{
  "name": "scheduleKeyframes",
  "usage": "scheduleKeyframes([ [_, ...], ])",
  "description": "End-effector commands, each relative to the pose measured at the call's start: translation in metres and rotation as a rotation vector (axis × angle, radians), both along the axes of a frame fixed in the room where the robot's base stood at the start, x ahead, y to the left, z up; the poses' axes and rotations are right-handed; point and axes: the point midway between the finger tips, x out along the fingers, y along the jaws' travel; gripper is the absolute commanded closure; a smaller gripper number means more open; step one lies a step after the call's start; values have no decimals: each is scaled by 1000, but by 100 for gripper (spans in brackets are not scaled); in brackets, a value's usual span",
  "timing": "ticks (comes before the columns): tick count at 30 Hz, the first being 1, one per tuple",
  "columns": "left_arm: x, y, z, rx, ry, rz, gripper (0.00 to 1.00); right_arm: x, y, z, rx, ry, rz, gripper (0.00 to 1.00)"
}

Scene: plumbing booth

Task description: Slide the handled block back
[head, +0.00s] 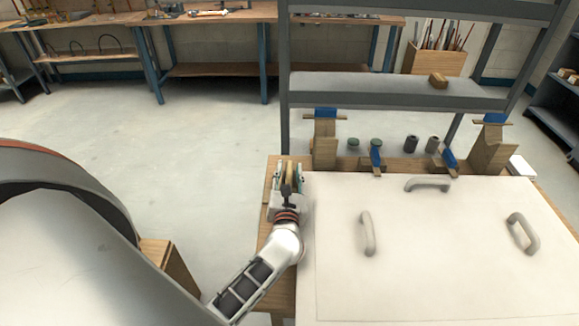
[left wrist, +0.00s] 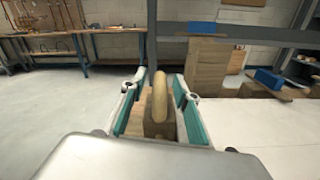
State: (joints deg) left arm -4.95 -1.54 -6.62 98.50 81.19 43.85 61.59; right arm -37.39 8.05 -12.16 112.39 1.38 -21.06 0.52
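The handled block (left wrist: 158,128) is a brown wooden block with a pale, upright rounded handle, seen in the middle of the left wrist view. My left gripper (left wrist: 160,102) is open, with one teal-padded finger on each side of the handle and a visible gap on both sides. In the head view, my left gripper (head: 288,178) is at the left rear corner of the table, around the handle. The block is mostly hidden by the gripper there. My right gripper is not in view.
A white panel with several grey handles (head: 428,184) covers most of the wooden table (head: 277,255). Behind it stand wooden blocks with blue tops (head: 325,140), small dark cylinders (head: 411,144) and a grey shelf frame (head: 380,90). Open floor lies to the left.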

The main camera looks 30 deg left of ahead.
Motion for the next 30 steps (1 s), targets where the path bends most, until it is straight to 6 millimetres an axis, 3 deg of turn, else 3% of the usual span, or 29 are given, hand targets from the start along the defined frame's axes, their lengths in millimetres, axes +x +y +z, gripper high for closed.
scheduleKeyframes([
  [5,12,7,0,0,-1,-1,69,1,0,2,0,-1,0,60],
  [13,13,8,0,1,1,-1,69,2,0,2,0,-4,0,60],
  [14,13,8,0,2,1,-1,72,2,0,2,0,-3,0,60],
  [17,13,8,0,2,1,-1,98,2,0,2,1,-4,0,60],
  [18,13,8,0,2,1,-1,100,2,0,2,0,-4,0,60],
  [23,12,9,0,3,2,0,100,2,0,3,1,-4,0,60],
  [30,-10,44,1,8,5,1,100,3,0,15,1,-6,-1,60],
])
